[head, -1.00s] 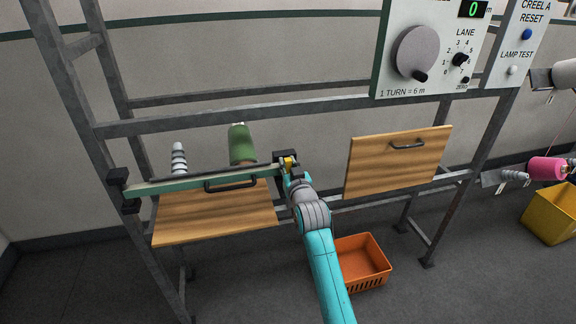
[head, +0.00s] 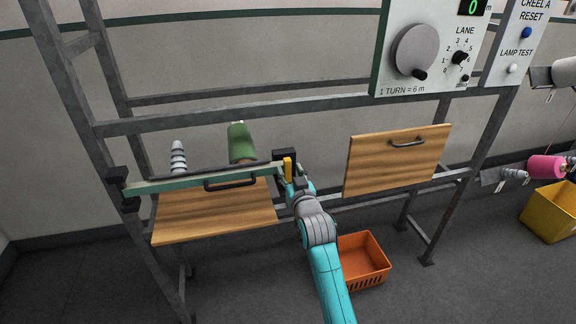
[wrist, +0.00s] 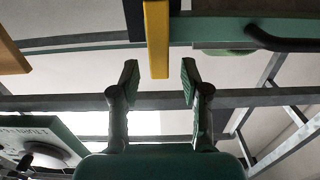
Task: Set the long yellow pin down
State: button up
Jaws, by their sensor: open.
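The long yellow pin (head: 288,167) stands upright at the dark bracket (head: 284,155) on the right end of the green bar (head: 215,178). In the wrist view the yellow pin (wrist: 157,38) hangs down from the top edge, its lower end between and just ahead of my fingertips. My gripper (wrist: 159,76) is open, with a clear gap on each side of the pin. In the head view my gripper (head: 293,180) is just below and in front of the pin, partly hidden by my wrist. Whether the pin is seated in the bracket is hard to see.
The green bar crosses above a lowered wooden panel (head: 205,222) with a dark handle. A green cone (head: 240,142) and a grey ribbed spindle (head: 178,158) stand behind it. A closed wooden panel (head: 372,168) is at right. An orange basket (head: 370,276) sits below.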

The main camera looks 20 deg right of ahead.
jog(key=s, duration=0.7)
jog(key=shift+f, duration=0.15)
jog(key=s+f+g, duration=0.1)
jog(key=s+f, duration=0.5)
jog(key=s, duration=0.4)
jog(key=s+f, duration=0.6)
jog(key=s, duration=0.4)
jog(key=s+f+g, duration=0.1)
jog(key=s+f, duration=0.5)
jog(key=s, duration=0.4)
jog(key=s+r, duration=0.2)
jog(key=s, duration=1.1)
jog(key=s+r+g, duration=0.1)
jog(key=s+r, duration=0.2)
jog(key=s, duration=0.9)
jog(key=shift+s+r, duration=0.25)
jog(key=shift+s, duration=0.1)
jog(key=shift+o, duration=0.6)
jog(key=shift+s+r, duration=0.3)
jog(key=shift+s, duration=0.1)
